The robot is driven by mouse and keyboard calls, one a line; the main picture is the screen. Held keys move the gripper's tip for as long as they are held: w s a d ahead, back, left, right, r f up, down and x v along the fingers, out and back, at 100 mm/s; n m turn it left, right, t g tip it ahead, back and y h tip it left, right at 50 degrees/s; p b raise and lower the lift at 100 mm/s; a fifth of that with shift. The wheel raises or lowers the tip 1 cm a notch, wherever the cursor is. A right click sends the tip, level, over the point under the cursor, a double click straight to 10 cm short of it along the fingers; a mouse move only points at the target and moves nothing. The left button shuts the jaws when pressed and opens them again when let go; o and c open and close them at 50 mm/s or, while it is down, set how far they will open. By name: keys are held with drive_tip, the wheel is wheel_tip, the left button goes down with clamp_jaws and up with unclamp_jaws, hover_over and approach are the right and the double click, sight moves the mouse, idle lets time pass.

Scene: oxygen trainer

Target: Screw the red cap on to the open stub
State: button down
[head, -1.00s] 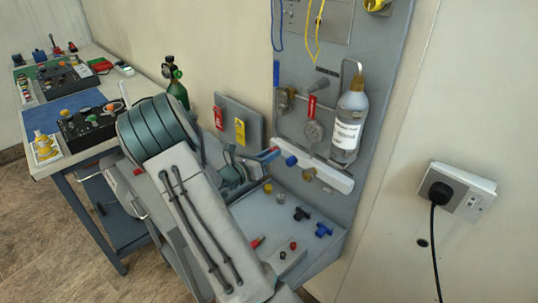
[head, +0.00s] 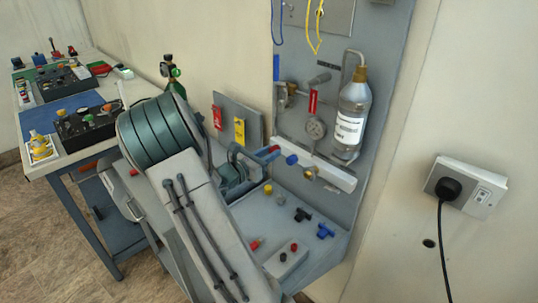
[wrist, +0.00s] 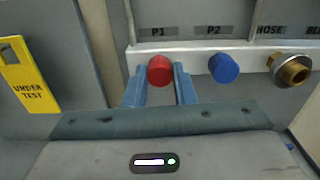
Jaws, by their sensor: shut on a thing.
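The red cap (wrist: 160,70) is between the two blue fingers of my gripper (wrist: 160,88) in the wrist view, in front of the white rail under the label P1. My gripper is shut on it. The cap hides whatever is behind it, so I cannot tell how far it sits on a stub.
A blue cap (wrist: 224,68) sits under P2, close right of my gripper. A brass fitting (wrist: 291,69) is under HOSE. A yellow tag (wrist: 28,75) hangs at left. A bottle (head: 352,115) stands above the rail. Loose fittings (head: 325,231) lie on the shelf below.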

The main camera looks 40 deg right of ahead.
drive_tip(key=shift+m+b, duration=1.7)
drive_tip(key=shift+b, duration=0.2)
drive_tip(key=m+b, duration=0.3)
drive_tip(key=b, duration=0.2)
drive_tip(key=m+b, duration=0.3)
drive_tip(key=b, duration=0.2)
drive_tip(key=shift+f+m+b, duration=0.1)
drive_tip(key=shift+m+b, duration=0.2)
drive_tip(key=shift+m, duration=0.1)
